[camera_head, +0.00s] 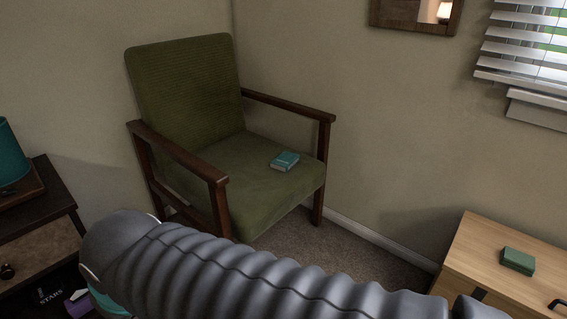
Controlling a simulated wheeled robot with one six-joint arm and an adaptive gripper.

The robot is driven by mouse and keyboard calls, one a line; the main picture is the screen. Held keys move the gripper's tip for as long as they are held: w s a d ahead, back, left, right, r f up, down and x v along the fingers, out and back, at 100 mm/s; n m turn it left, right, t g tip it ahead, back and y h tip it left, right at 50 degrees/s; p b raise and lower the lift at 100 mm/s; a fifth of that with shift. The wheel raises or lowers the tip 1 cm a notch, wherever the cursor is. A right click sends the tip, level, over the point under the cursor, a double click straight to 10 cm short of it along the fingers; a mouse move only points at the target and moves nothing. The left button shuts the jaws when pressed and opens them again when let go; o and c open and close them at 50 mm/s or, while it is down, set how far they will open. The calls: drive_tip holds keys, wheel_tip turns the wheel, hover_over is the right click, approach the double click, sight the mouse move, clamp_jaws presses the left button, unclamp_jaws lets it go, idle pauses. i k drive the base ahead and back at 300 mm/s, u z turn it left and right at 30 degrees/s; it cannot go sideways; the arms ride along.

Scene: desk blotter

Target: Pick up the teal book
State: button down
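A small teal book (285,161) lies flat on the seat of a green armchair (185,85), near the seat's right front part. Its top and front side show. A darker green book-like block (518,261) lies on a wooden cabinet at the right. A thick grey ribbed arm link, mine, crosses the bottom of the view in front of the chair. My gripper is not in view, so its opening and its place relative to the teal book cannot be seen.
The armchair's dark wooden armrests (178,150) flank the seat. The light wooden cabinet (480,255) stands at the lower right. A dark side table (50,205) bears a teal lamp (12,152) at the left. Bare carpet (285,238) shows between chair and cabinet.

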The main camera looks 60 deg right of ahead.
sight(286, 161)
drive_tip(key=z, duration=0.05)
drive_tip(key=k, duration=1)
drive_tip(key=z, duration=1.15)
drive_tip(key=i, duration=0.5)
drive_tip(key=u, duration=0.1)
